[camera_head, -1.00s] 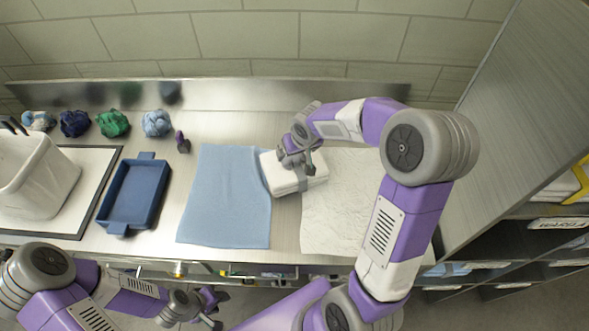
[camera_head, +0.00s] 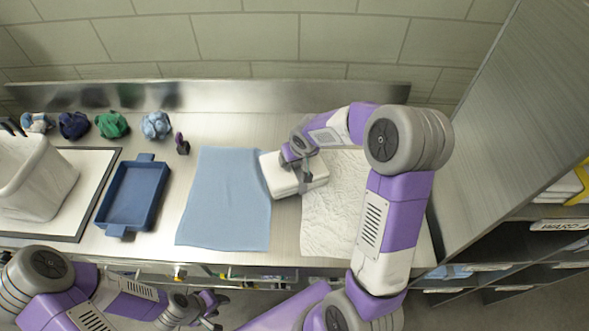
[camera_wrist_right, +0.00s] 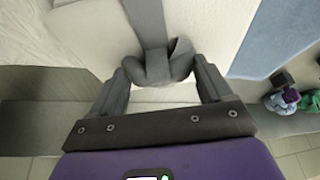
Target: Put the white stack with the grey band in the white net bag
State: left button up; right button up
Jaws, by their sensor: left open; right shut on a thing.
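The white stack with the grey band (camera_head: 281,180) lies across the gap between a blue cloth and a white cloth, at the middle of the counter. My right gripper (camera_head: 302,158) is over it. In the right wrist view, my right gripper (camera_wrist_right: 165,80) is shut on the grey band's knot (camera_wrist_right: 168,62) on the white stack (camera_wrist_right: 205,25). The white net bag (camera_head: 38,178) stands open-topped at the far left, with dark handles, partly cut off by the picture edge. My left gripper (camera_head: 210,306) is open and empty, low in front of the counter.
A blue tray (camera_head: 118,229) lies between the bag's dark-edged white mat (camera_head: 78,215) and the blue cloth (camera_head: 225,205). The white cloth (camera_head: 325,230) is at right. Several crumpled bundles, one green (camera_head: 111,124), line the back. A tall grey panel (camera_head: 520,110) bounds the right.

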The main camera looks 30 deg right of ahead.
grip_shut()
jog(key=shift+w+r, duration=0.1)
jog(key=shift+r, duration=0.05)
